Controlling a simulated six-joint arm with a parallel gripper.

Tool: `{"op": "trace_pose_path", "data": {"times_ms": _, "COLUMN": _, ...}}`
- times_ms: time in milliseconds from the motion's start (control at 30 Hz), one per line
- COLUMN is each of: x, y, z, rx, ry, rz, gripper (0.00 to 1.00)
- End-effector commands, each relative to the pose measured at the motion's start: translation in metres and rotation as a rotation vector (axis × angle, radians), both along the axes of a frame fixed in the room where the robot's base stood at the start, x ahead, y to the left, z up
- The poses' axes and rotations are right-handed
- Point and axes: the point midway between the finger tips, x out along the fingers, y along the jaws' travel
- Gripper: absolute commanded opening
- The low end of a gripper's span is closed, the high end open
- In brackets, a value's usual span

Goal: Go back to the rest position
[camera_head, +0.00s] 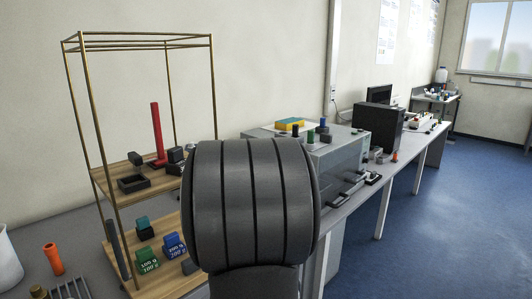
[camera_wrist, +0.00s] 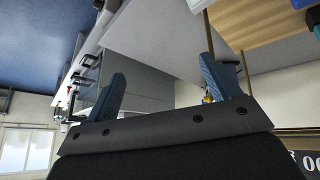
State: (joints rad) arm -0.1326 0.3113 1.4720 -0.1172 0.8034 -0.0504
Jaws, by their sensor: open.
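My gripper (camera_wrist: 162,88) shows in the wrist view with its two blue fingers spread wide apart. It is open, and nothing sits between the fingers. The wrist view is turned over, with the blue floor at the top and the window at the bottom left. In the head view a large dark grey rounded part of my arm (camera_head: 252,205) fills the lower middle. It hides my gripper there, along with part of the bench and the shelf's right side.
A brass-framed wooden shelf (camera_head: 128,180) at left holds a red post (camera_head: 157,132), a green block (camera_head: 147,260) and a blue block (camera_head: 174,246). An orange tube (camera_head: 53,259) stands at far left. A grey machine (camera_head: 335,160) sits behind my arm. Blue floor (camera_head: 455,215) is clear at right.

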Motion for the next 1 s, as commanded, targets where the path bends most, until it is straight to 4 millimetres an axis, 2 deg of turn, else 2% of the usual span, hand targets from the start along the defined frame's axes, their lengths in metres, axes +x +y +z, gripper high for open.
{"op": "trace_pose_path", "data": {"times_ms": 100, "x": -0.001, "y": -0.009, "z": -0.024, "rx": 0.001, "ry": 0.005, "rz": -0.003, "gripper": 0.81}}
{"op": "trace_pose_path", "data": {"times_ms": 500, "x": -0.008, "y": -0.033, "z": -0.095, "rx": 0.002, "ry": 0.005, "rz": 0.007, "gripper": 0.81}}
{"op": "trace_pose_path", "data": {"times_ms": 733, "x": -0.012, "y": -0.040, "z": -0.116, "rx": 0.002, "ry": 0.002, "rz": 0.014, "gripper": 0.81}}
{"op": "trace_pose_path", "data": {"times_ms": 1000, "x": -0.012, "y": -0.041, "z": -0.119, "rx": 0.002, "ry": 0.001, "rz": 0.016, "gripper": 0.81}}
